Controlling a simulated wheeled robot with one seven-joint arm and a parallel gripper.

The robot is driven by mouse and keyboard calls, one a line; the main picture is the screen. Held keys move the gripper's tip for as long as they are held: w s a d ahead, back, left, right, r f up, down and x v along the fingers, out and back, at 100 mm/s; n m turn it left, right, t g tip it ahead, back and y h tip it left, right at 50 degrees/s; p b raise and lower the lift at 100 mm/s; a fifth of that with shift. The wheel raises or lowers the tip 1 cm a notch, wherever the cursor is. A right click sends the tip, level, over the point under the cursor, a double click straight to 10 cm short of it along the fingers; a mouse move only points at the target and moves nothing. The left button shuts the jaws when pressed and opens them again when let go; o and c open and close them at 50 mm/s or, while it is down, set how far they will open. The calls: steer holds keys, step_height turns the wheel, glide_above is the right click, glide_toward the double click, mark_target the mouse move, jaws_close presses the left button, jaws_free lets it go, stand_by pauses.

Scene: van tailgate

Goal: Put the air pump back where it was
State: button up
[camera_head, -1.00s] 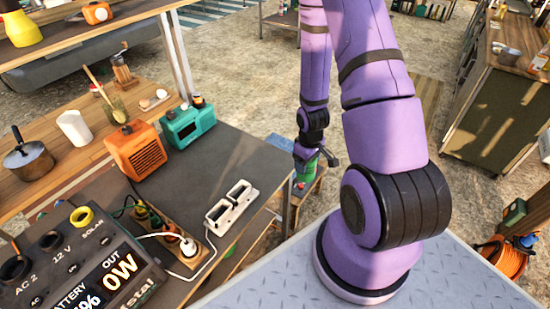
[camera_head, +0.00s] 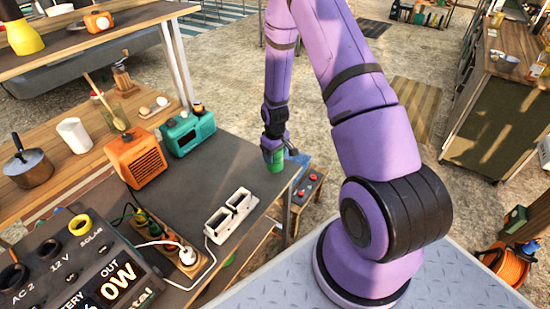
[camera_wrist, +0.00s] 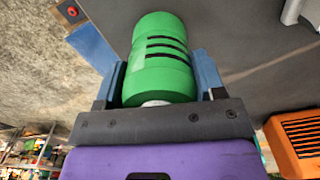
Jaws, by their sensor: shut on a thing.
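The air pump, a green cylinder with black stripes, shows in the wrist view (camera_wrist: 160,50) between the two blue-grey fingers of my gripper (camera_wrist: 160,78). My gripper is shut on it. In the head view, my gripper (camera_head: 272,148) holds the green pump (camera_head: 274,162) at the right end of the dark grey tabletop (camera_head: 215,165). Whether the pump's lower end touches the tabletop cannot be told.
A white double-slot holder (camera_head: 231,214), an orange box (camera_head: 137,158) and a teal box (camera_head: 187,132) stand on or beside the grey top. A low wooden stand (camera_head: 306,187) with red knobs is beyond its right edge. The middle of the grey top is clear.

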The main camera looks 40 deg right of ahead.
steer(key=shift+f, duration=1)
steer(key=shift+f, duration=0.1)
steer(key=o, duration=1.2)
